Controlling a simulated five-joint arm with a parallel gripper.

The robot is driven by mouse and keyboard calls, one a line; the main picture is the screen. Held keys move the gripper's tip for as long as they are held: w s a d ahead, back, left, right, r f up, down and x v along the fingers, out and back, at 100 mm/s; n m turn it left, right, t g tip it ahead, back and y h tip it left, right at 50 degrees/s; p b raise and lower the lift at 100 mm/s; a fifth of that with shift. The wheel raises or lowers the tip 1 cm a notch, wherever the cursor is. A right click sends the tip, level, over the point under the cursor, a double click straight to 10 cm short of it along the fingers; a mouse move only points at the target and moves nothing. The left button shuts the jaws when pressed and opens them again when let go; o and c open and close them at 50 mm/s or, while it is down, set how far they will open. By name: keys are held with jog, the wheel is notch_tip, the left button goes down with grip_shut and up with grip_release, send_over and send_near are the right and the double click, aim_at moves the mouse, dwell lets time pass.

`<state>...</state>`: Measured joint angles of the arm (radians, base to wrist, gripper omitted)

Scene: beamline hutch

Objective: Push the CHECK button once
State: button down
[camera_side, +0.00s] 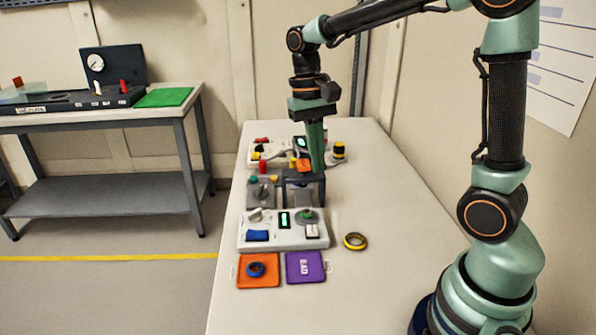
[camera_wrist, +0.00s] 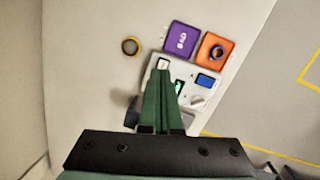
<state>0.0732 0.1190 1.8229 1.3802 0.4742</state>
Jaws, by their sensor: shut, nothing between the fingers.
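A white control panel (camera_side: 283,240) lies on the table, with a blue button (camera_side: 257,236), a white button (camera_side: 312,231), a lit green display (camera_side: 284,219), a pale knob (camera_side: 256,214) and a round grey dish with a green part (camera_side: 306,215). No CHECK lettering is readable, so I cannot tell which button bears it. My gripper (camera_side: 318,168) is shut and empty, pointing down behind the panel, over a dark bracket. In the wrist view, my gripper's fingertips (camera_wrist: 161,66) overlap the panel near the white button. The blue button (camera_wrist: 205,80) shows clear of them.
An orange mat (camera_side: 242,280) with a blue ring (camera_side: 256,269) and a purple BAD mat (camera_side: 305,274) lie before the panel. A yellow-black ring (camera_side: 355,241) lies right of it. A dark bracket (camera_side: 303,176) and more controls stand behind. The table's right side is clear.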

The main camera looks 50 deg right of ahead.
aim_at(311, 227)
notch_tip(311, 227, down, 7)
jog(key=w+d+m+g, duration=0.2)
jog(key=m+g, duration=0.2)
jog(key=g, duration=0.1)
jog(key=shift+w+f+y, duration=0.2)
jog(key=shift+w+y, duration=0.15)
jog(key=shift+y, duration=0.05)
jog(key=shift+f, duration=4.4)
jog(key=shift+f, duration=0.15)
jog(key=shift+f, duration=0.3)
jog(key=shift+f, duration=0.4)
jog(key=shift+r, duration=0.85)
